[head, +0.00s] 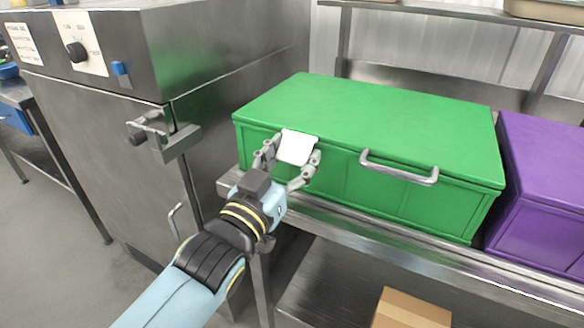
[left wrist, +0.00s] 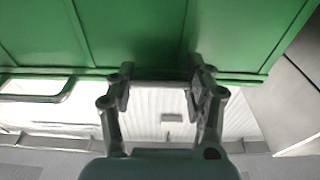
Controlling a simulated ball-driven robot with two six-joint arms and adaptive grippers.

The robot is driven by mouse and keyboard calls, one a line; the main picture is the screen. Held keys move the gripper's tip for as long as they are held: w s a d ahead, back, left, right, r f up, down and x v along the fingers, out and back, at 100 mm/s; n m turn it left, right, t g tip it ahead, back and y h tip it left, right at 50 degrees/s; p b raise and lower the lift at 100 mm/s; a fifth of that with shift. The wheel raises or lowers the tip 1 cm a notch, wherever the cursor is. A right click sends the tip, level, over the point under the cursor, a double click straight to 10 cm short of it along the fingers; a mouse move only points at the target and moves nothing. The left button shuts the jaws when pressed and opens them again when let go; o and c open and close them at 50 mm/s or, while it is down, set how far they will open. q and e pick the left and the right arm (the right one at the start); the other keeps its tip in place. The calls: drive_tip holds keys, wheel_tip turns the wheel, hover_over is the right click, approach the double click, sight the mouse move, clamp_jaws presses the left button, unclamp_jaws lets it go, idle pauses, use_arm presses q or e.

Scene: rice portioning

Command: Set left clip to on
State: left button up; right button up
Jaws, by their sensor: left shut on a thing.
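A green box (head: 390,125) with a closed lid stands on the metal shelf, and its front wall also shows in the left wrist view (left wrist: 145,35). The left clip (head: 297,147) is a white plate at the left part of its front, by the lid edge. My left gripper (head: 290,163) has its fingers at the two sides of this clip and is shut on it. In the left wrist view my fingers (left wrist: 161,90) are at the box edge; I cannot make out the clip clearly there. My right gripper is in neither view.
A grey handle (head: 400,172) is on the box front, right of the clip. A purple box (head: 548,190) stands close to the right. A steel cabinet (head: 110,140) with a latch (head: 163,136) is at the left. A cardboard box (head: 411,311) is below the shelf.

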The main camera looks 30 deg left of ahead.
use_arm(q)
drive_tip(key=o, duration=1.2)
drive_tip(key=s, duration=0.4)
drive_tip(key=s+f, duration=0.1)
drive_tip(key=s, duration=0.7)
drive_tip(key=shift+a+f, duration=0.15)
drive_tip(key=shift+f, duration=0.05)
